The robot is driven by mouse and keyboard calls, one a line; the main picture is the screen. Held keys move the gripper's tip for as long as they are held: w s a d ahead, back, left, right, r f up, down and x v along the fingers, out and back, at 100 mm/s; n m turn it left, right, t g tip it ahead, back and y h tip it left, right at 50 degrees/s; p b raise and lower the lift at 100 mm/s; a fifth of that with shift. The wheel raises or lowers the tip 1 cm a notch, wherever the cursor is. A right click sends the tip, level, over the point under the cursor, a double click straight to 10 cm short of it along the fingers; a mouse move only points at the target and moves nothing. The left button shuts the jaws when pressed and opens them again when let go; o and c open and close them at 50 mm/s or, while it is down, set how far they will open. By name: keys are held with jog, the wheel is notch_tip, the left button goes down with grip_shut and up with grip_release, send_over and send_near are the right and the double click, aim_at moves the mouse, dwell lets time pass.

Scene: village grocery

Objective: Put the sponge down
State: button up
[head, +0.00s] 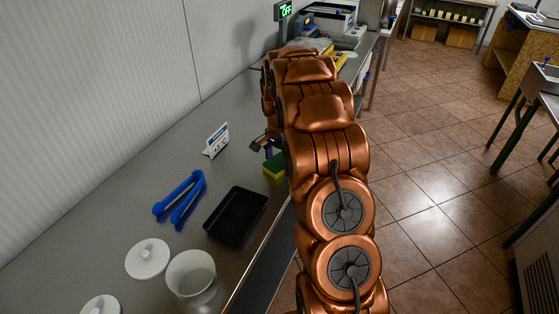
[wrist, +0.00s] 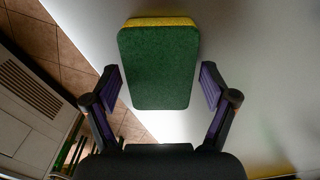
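The sponge (head: 274,166), green with a yellow layer, is at the front edge of the grey counter (head: 150,215) in the head view, partly hidden by my arm. In the wrist view the sponge (wrist: 159,66) shows its green face, with yellow along its far edge. My gripper (wrist: 159,86) has one purple-and-black finger on each side of the sponge. A narrow gap shows between each finger and the sponge, so it looks open. In the head view my gripper (head: 266,145) is mostly hidden. The sponge appears to lie on the counter; its underside is hidden.
On the counter are a small white sign (head: 216,140), blue tongs (head: 181,197), a black tray (head: 236,216), a white tub (head: 191,277) and a white lid (head: 147,258). A scale display (head: 284,10) stands farther back. Tiled floor lies to the right.

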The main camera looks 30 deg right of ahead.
aim_at(278, 161)
dwell(0.3)
notch_tip(278, 161, up, 12)
jog(key=b, duration=0.3)
jog(key=s+a+r+n, duration=0.3)
jog(key=s+a+n, duration=0.1)
jog(key=s+a, duration=0.4)
jog(key=s+a+f+n, duration=0.1)
jog(key=s+a+n, duration=0.3)
jog(key=s, duration=0.6)
jog(key=s+a+f+n+g, duration=0.1)
jog(key=s+a+n, duration=0.3)
jog(key=s, duration=0.6)
jog(key=s+a+f+n, duration=0.3)
jog(key=s+a, duration=0.5)
jog(key=s, duration=0.2)
jog(key=shift+n+g, duration=0.3)
jog(key=shift+n, duration=0.1)
jog(key=shift+a, duration=0.1)
